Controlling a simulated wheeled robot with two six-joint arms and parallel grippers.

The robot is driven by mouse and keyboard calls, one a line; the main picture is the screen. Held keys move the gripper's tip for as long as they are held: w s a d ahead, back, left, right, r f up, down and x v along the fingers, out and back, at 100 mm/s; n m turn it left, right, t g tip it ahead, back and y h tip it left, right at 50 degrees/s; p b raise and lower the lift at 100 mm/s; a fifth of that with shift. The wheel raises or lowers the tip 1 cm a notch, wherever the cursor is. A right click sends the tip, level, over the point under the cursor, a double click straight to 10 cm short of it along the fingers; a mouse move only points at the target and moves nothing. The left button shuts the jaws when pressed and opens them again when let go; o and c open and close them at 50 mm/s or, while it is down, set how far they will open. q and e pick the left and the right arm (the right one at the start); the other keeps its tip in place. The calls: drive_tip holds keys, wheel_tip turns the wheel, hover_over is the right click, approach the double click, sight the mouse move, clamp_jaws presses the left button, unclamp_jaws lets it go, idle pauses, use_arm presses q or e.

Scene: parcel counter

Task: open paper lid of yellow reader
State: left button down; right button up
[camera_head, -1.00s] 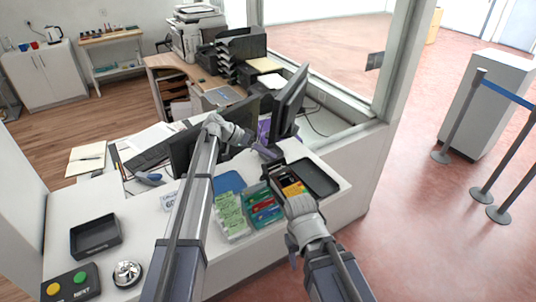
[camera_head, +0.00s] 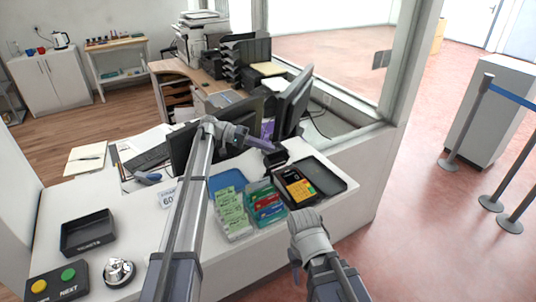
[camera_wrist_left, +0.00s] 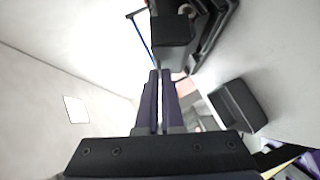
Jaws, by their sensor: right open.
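The yellow reader (camera_head: 297,186), a dark device with a yellow-orange face, lies at the left side of a black tray (camera_head: 335,183) on the counter. A small dark piece (camera_head: 275,157) stands up at its far end; I cannot tell for sure whether it is the paper lid. My left gripper (camera_head: 270,148) is just behind this piece. In the left wrist view its purple fingers (camera_wrist_left: 160,75) are almost together, at a dark block (camera_wrist_left: 173,38), with nothing clearly between them. My right gripper (camera_head: 303,215) is open and empty at the near side of the reader, apart from it.
Left of the reader are a bin of red and teal packets (camera_head: 265,204), a bin of green packets (camera_head: 232,214) and a blue pad (camera_head: 228,182). Monitors (camera_head: 293,102) stand behind. A black tray (camera_head: 88,234) and bell (camera_head: 118,272) are at the left.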

use_arm(q)
drive_tip(key=shift+w+a+f+n+b, duration=0.2)
drive_tip(key=shift+n+b, duration=0.1)
drive_tip(key=shift+b, duration=0.2)
drive_tip(key=c, duration=1)
unclamp_jaws()
drive_tip(key=shift+c, duration=0.2)
drive_tip(key=shift+r, duration=0.15)
wheel_tip(320, 180, up, 10)
drive_tip(key=p, duration=1)
drive_tip(key=shift+c, duration=0.2)
